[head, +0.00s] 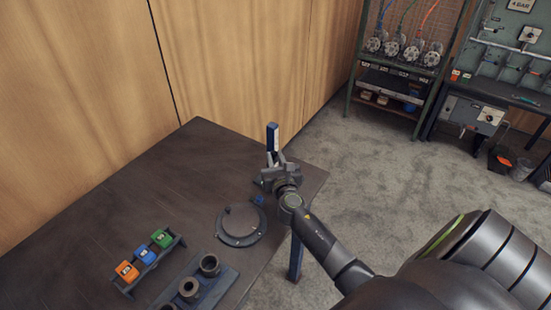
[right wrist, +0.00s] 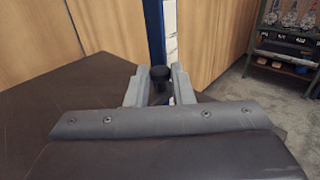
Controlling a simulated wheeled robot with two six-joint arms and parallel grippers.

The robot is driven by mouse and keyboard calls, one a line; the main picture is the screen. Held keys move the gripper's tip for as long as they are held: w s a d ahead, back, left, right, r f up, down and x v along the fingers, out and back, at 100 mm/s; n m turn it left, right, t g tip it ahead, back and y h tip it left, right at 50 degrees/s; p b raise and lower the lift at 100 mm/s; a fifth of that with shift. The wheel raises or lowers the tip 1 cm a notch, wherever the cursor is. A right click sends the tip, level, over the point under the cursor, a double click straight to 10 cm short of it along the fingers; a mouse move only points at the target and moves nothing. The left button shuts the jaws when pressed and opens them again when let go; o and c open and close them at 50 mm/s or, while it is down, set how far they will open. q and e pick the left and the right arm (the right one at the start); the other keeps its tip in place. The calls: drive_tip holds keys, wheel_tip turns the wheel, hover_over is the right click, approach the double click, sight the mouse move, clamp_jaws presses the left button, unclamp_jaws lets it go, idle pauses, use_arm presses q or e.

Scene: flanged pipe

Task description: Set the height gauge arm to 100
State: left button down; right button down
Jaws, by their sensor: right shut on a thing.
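The height gauge (head: 272,137) is a blue upright post with a white scale face, standing near the far right corner of the dark table. The post also shows in the right wrist view (right wrist: 154,35), rising straight ahead. My right gripper (head: 276,165) is at the post's lower part, hiding most of the gauge there. In the right wrist view, my right gripper's two grey fingers (right wrist: 160,84) are shut on a dark round knob (right wrist: 160,74) in front of the post. The gauge arm and the scale marks cannot be made out. My left gripper is not in view.
A round grey flanged disc (head: 241,224) lies on the table (head: 110,205) near the gauge. A rack with orange, blue and green blocks (head: 146,254) and a holder with dark rings (head: 208,266) sit nearer. The table's left part is clear. A wooden wall stands behind.

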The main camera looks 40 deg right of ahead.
sight(276, 153)
wheel_tip(276, 153, up, 4)
drive_tip(key=p, duration=0.2)
drive_tip(key=shift+f+p, duration=0.25)
drive_tip(key=shift+p, duration=0.1)
drive_tip(key=shift+f, duration=0.1)
drive_tip(key=c, duration=1.3)
unclamp_jaws()
drive_tip(key=shift+o, duration=0.2)
drive_tip(key=shift+s+a+f, duration=0.1)
drive_tip(key=shift+s+a, duration=0.1)
drive_tip(key=shift+s, duration=0.3)
drive_tip(key=b+v, duration=0.1)
drive_tip(key=v, duration=1.5)
drive_tip(key=shift+b, duration=0.4)
